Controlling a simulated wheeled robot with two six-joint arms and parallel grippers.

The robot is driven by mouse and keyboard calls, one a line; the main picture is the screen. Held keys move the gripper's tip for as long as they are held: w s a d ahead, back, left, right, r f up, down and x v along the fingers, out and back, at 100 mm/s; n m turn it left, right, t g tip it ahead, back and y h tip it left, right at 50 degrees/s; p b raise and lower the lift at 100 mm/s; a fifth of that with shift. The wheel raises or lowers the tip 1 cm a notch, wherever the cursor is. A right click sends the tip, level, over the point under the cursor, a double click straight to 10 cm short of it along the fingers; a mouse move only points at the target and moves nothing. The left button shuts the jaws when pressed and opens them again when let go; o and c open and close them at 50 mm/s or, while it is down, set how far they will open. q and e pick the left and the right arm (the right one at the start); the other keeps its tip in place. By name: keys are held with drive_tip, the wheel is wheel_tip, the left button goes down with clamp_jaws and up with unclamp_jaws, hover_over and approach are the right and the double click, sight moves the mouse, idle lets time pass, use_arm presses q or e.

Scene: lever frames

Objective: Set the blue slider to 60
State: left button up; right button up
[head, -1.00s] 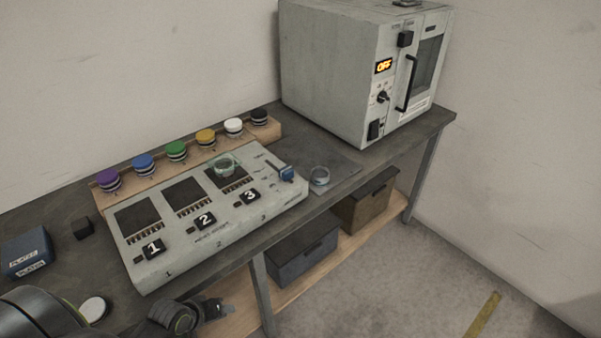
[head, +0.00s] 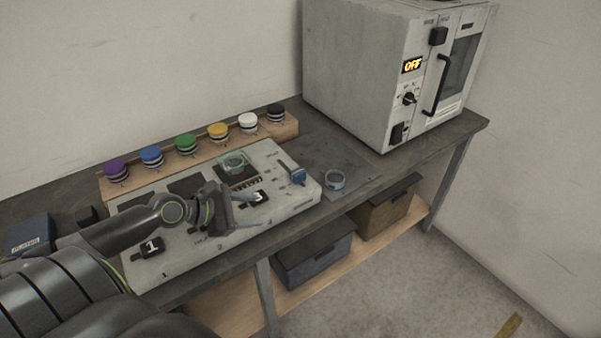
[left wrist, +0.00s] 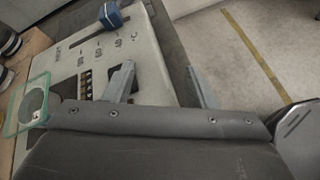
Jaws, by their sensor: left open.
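The blue slider (head: 297,176) is a blue knob at the right end of the grey control panel (head: 293,206), in a short slot with scale marks. My right gripper is not in view.
An oven (head: 360,70) reading OFF stands at the back right.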

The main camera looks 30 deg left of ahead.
sight(292, 174)
use_arm(q)
drive_tip(key=w+a+r+n, duration=0.1)
drive_tip(key=w+a+r+n+t, duration=0.1)
drive_tip(key=r+n, duration=0.1)
drive_tip(key=w+a+r+n, duration=0.1)
drive_tip(key=a+n, duration=0.1)
drive_tip(key=shift+w+r+t+y, duration=0.15)
drive_tip(key=shift+r+t+y, duration=0.1)
drive_tip(key=shift+t+y, duration=0.05)
drive_tip(key=shift+w+a+r+n, duration=0.2)
drive_tip(key=shift+w+n, duration=0.15)
drive_tip(key=shift+n, duration=0.15)
drive_tip(key=x, duration=1.7)
